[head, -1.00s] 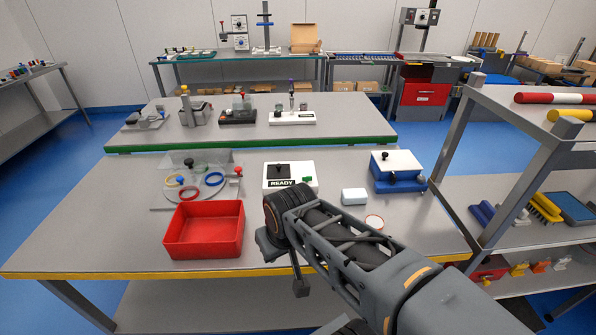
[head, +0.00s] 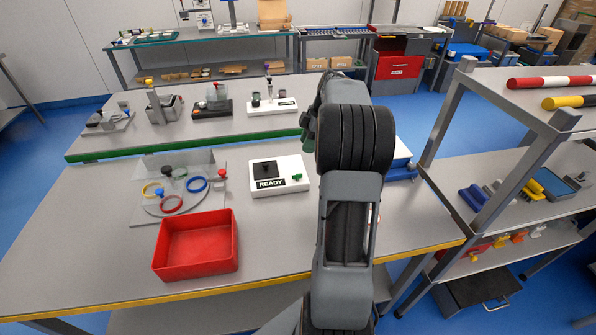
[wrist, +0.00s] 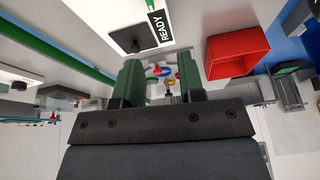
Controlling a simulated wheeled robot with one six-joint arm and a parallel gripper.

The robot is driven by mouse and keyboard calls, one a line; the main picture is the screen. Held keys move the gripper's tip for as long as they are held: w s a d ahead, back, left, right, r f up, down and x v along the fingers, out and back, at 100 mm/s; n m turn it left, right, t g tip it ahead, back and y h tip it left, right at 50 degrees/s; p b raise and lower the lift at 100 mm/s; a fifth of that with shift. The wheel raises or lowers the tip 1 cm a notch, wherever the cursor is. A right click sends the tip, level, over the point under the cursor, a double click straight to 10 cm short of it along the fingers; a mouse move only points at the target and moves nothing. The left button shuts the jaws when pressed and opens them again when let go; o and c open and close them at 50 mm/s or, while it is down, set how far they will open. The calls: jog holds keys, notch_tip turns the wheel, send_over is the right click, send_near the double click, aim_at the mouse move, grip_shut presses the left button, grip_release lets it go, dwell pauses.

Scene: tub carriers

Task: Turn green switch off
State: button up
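The green switch (head: 297,178) is a small green piece on the right of a white box (head: 262,192). The box also has a dark square with a black knob and a label reading READY. The box stands on the near table, just left of my raised arm. In the wrist view the white box (wrist: 118,28) shows at the top, with a bit of green at the picture's edge. My gripper (wrist: 160,76) has two green fingers held apart with nothing between them. In the head view my arm hides most of it. It is not touching the switch.
A red bin (head: 196,245) stands in front of the box to the left. A tray with coloured rings (head: 171,204) lies behind the bin. A blue box (head: 402,170) is partly hidden behind my arm. A shelf rack (head: 470,120) stands at right.

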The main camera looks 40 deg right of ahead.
aim_at(297, 177)
jog(key=shift+n+y, duration=0.3)
jog(key=shift+n, duration=0.2)
jog(key=d+x, duration=0.1)
jog(key=x, duration=0.3)
jog(key=p+x, duration=0.1)
jog(key=x, duration=0.4)
jog(key=d+f+x, duration=0.1)
jog(key=x, duration=0.3)
jog(key=shift+w+d+f+p, duration=0.1)
jog(key=shift+d+f+p, duration=0.05)
jog(key=shift+d+p, duration=0.15)
jog(key=shift+c, duration=0.4)
grip_shut()
